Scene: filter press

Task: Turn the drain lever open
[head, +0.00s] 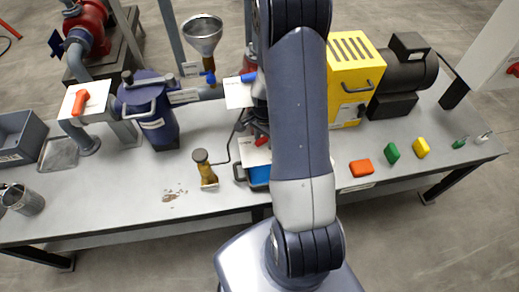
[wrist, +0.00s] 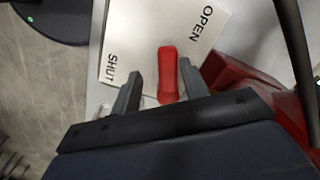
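The red lever (wrist: 167,75) stands over a white card (wrist: 145,45) marked SHUT at its left and OPEN at its upper right. The lever lies between the two words. My gripper (wrist: 160,90) is open, with one grey finger on each side of the lever. A gap shows on the left; the right finger is close, and I cannot tell if it touches. In the head view my arm hides my gripper. A small red handle (head: 262,140) by a white card (head: 254,153) shows beside my arm there; I cannot tell if it is the same lever.
A red curved body (wrist: 245,85) and a dark hose (wrist: 296,45) are right of the lever. On the bench, a blue vessel (head: 150,110) and an orange lever (head: 80,102) stand left, a yellow machine (head: 355,75) right. A brass-coloured part (head: 206,172) is near the front.

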